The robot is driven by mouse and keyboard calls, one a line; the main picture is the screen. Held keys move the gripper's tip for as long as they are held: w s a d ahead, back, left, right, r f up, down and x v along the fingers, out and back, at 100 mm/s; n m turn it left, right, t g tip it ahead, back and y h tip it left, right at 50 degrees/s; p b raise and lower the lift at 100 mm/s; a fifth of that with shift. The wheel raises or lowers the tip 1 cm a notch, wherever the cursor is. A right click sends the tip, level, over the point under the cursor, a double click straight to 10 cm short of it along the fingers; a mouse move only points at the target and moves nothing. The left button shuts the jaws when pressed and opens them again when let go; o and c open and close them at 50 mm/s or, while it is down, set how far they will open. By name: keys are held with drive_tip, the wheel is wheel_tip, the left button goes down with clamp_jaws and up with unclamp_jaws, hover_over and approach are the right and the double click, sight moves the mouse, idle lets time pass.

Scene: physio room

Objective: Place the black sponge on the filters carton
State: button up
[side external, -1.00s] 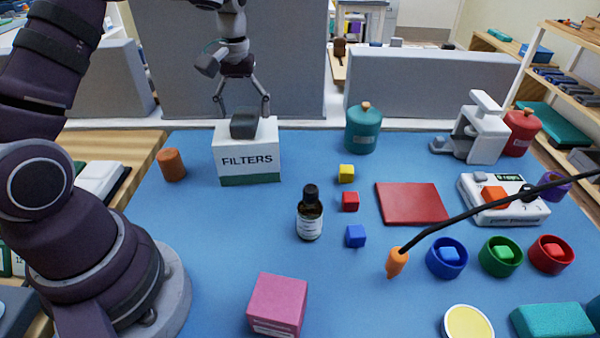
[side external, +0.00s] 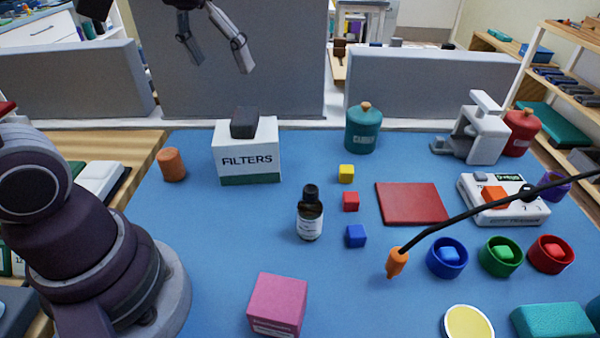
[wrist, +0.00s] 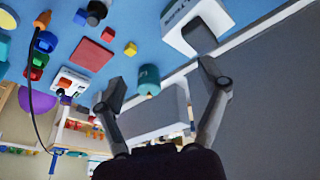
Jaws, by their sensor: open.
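The black sponge (side external: 244,122) rests on top of the white filters carton (side external: 247,160), which has a green band at its base and stands at the back left of the blue table. In the wrist view the sponge (wrist: 199,37) also lies on the carton (wrist: 214,14), near the top edge. My gripper (side external: 222,68) is above and behind the carton, apart from the sponge, with its fingers spread and nothing between them. In the wrist view its two fingers (wrist: 162,82) are wide apart.
An orange cylinder (side external: 172,165) stands left of the carton. A dark bottle (side external: 310,215) stands in front of it, and a teal canister (side external: 363,128) to its right. Grey panels (side external: 430,84) line the back.

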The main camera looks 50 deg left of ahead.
drive_tip(key=s+d+f+m+t, duration=0.2)
drive_tip(key=s+d+f+m, duration=0.1)
drive_tip(key=s, duration=0.3)
drive_tip(key=shift+f+h, duration=0.3)
drive_tip(key=shift+f, duration=0.5)
